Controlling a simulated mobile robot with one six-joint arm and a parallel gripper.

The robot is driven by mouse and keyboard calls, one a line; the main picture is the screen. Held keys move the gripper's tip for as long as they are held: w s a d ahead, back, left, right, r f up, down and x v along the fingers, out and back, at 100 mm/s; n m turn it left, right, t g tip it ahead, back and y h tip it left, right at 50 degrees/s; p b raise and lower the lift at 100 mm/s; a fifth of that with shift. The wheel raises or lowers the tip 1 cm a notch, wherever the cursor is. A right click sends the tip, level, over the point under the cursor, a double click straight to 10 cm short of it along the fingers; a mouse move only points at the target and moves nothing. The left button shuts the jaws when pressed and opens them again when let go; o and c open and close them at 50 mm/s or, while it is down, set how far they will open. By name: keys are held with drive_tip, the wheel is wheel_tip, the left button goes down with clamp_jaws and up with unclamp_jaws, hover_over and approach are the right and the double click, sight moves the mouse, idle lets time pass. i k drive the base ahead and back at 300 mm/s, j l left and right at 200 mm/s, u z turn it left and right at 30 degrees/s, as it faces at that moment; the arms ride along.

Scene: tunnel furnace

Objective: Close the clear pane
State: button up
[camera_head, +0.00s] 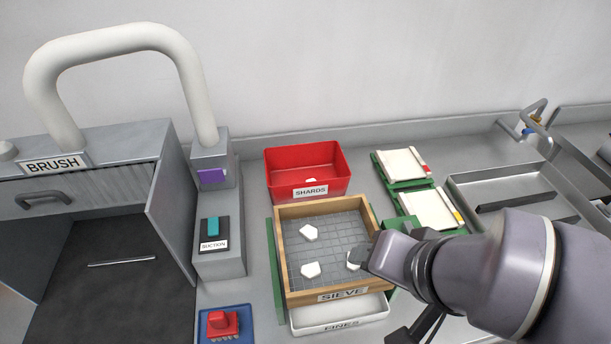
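I cannot make out a clear pane with certainty. The grey cabinet labelled BRUSH (178,190) stands at the left, and the dark inside of its front is visible. A dark handle (42,198) sits on its upper front, beside a strip of bristles (110,187). A thin pale bar (122,262) shows across the dark opening; whether it belongs to a pane is unclear. My gripper (362,256) is far right of the cabinet, over the right side of the sieve, close to a white shard (353,266). My arm hides much of it, so its opening cannot be seen.
The wooden SIEVE (283,250) holds white shards above a white FINES tray (340,317). A red SHARDS bin (307,172) stands behind it. A SUCTION switch box (220,263) and a red brush (222,322) on a blue tray lie between cabinet and sieve. A white pipe (110,38) arches above.

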sight(20, 200)
drive_tip(key=u, duration=2)
